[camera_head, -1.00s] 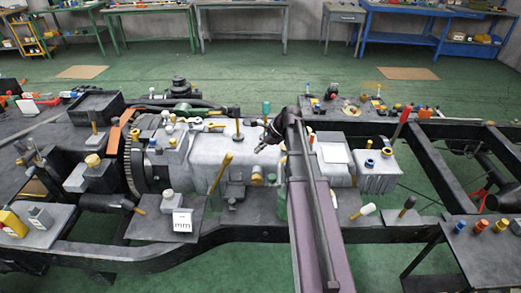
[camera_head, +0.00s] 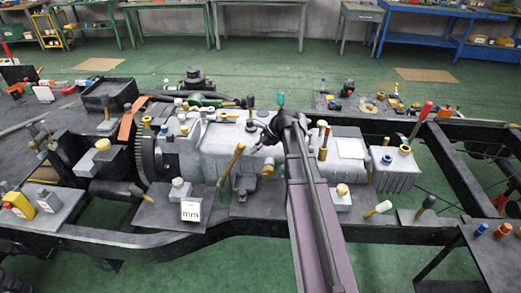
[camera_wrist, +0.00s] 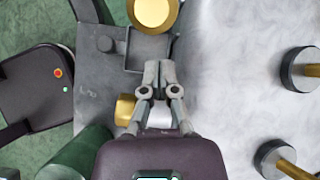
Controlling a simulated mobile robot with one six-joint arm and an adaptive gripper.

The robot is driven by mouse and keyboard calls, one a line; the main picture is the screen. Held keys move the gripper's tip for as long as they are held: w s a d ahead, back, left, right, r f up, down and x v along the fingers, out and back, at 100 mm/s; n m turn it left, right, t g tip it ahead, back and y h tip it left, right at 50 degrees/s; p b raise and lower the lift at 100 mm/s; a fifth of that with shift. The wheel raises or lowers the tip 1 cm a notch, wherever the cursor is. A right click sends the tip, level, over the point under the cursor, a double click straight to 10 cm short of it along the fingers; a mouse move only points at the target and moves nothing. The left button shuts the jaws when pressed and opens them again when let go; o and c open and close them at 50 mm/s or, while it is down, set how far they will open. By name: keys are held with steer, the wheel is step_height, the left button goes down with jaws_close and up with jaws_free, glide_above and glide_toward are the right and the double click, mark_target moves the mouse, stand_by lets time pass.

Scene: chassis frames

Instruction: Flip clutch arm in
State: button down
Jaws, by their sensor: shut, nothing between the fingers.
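The frames do not show clearly which lever is the clutch arm. One candidate is a tilted yellow-handled lever (camera_head: 233,162) at the front of the grey gearbox housing (camera_head: 212,145). My gripper (camera_head: 256,148) is just right of this lever's top in the head view. In the wrist view my gripper (camera_wrist: 158,68) is shut and empty, fingertips together over a dark bracket (camera_wrist: 148,52). A gold round knob (camera_wrist: 153,12) is beyond the fingertips, and a gold block (camera_wrist: 125,108) is left of the fingers. Contact cannot be told.
Gold-handled levers with black collars (camera_wrist: 300,70) stand on the housing at right in the wrist view. A green cylinder (camera_wrist: 82,152) and a black box with buttons (camera_wrist: 38,88) are at left. Black chassis rails (camera_head: 330,232) run along the front.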

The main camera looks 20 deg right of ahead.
mark_target(241, 143)
steer(key=shift+w+a+r, duration=0.1)
steer(key=shift+a+r, duration=0.1)
steer(key=shift+a, duration=0.25)
steer(key=shift+w+a+r, duration=0.1)
steer(key=shift+a+r, duration=0.1)
steer(key=shift+a, duration=0.2)
steer(key=shift+a+r+p, duration=0.1)
steer(key=shift+p, duration=0.3)
steer(key=shift+w+a+r+h+p, duration=0.25)
steer(key=shift+a+h+p, duration=0.05)
steer(key=shift+a+p, duration=0.15)
steer(key=shift+w+a+r, duration=0.1)
steer(key=shift+w+a+r+g+h+p, duration=0.2)
steer(key=shift+w+a+r+p, duration=0.1)
steer(key=shift+a+p, duration=0.25)
steer(key=shift+w+a+r+g+h+p, duration=0.1)
steer(key=shift+w+a+r+h+p, duration=0.1)
steer(key=shift+a+r+p, duration=0.3)
steer(key=w+a+r+g+h+p, duration=0.1)
steer(key=w+a+h+p, duration=0.2)
steer(key=a, duration=0.6)
steer(key=shift+w+a+r+g+p, duration=0.2)
steer(key=shift+w+g+p, duration=0.1)
steer(key=shift+w+p, duration=0.4)
steer(key=shift+w, duration=0.15)
